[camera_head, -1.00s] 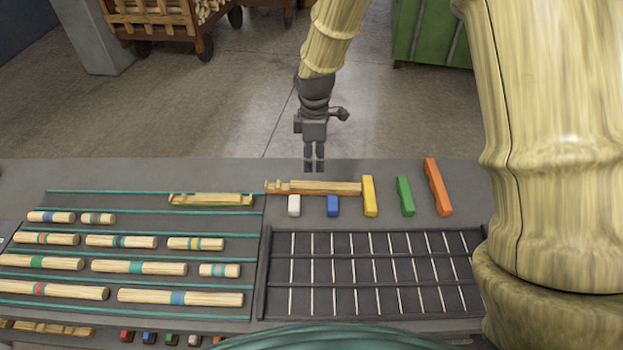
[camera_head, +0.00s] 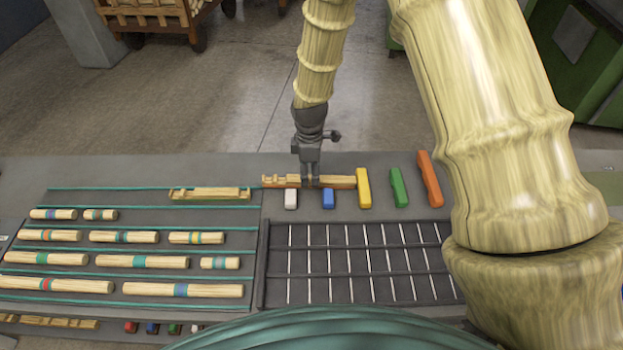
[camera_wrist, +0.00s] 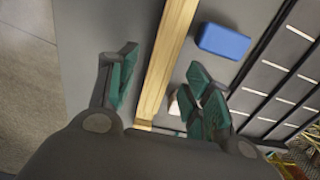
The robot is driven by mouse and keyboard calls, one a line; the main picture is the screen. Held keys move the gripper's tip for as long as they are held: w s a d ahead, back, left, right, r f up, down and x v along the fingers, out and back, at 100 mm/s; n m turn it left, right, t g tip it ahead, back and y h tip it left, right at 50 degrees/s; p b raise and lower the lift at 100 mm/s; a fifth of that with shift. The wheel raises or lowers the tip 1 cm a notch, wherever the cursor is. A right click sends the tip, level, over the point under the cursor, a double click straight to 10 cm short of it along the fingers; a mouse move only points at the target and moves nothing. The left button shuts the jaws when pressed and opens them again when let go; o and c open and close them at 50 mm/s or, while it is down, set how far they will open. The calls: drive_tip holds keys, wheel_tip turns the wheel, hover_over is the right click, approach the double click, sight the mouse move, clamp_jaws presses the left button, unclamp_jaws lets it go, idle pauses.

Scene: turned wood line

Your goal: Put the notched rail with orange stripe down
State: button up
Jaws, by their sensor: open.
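The notched rail with orange stripe (camera_head: 337,181) lies flat on the back part of the bench, its notched end to the left. An orange edge shows along its front. My gripper (camera_head: 310,183) points down at the rail's middle, fingers open. In the wrist view, the open fingers of my gripper (camera_wrist: 163,92) stand on either side of the pale rail (camera_wrist: 168,62), with gaps visible. The rail's far part is partly hidden by a finger and the gripper body there.
White (camera_head: 291,199), blue (camera_head: 328,199), yellow (camera_head: 364,188), green (camera_head: 399,187) and orange (camera_head: 430,179) blocks stand close by the rail. Another notched rail (camera_head: 210,194) lies left. A dark divided tray (camera_head: 264,265) is in front; striped dowels lie in rows left.

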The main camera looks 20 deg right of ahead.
drive_tip(key=shift+f, duration=1)
clamp_jaws()
drive_tip(key=shift+r, duration=0.1)
